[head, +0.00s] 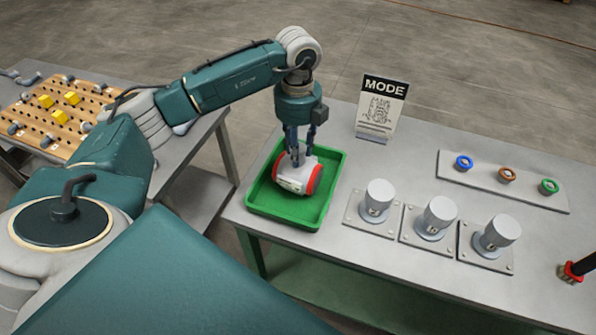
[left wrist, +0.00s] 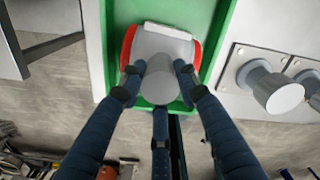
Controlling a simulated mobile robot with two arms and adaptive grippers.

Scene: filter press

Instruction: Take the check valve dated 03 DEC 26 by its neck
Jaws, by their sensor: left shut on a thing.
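The check valve (head: 297,177) has a pale body with red end rings and lies in a green tray (head: 253,204). Its label is too small to read, so the date cannot be told. My left gripper (head: 299,155) comes down from above and is shut on the valve. In the left wrist view the valve body (left wrist: 168,42) shows with its grey round neck (left wrist: 155,82) between the fingers of my left gripper (left wrist: 160,76). The fingers hide part of the neck.
Right of the tray, several grey capped cylinders (head: 440,216) stand on square plates. Behind them are a MODE sign (head: 381,105) and a strip (head: 480,184) with blue, brown and green rings. A perforated board (head: 62,120) with yellow blocks lies on the left table.

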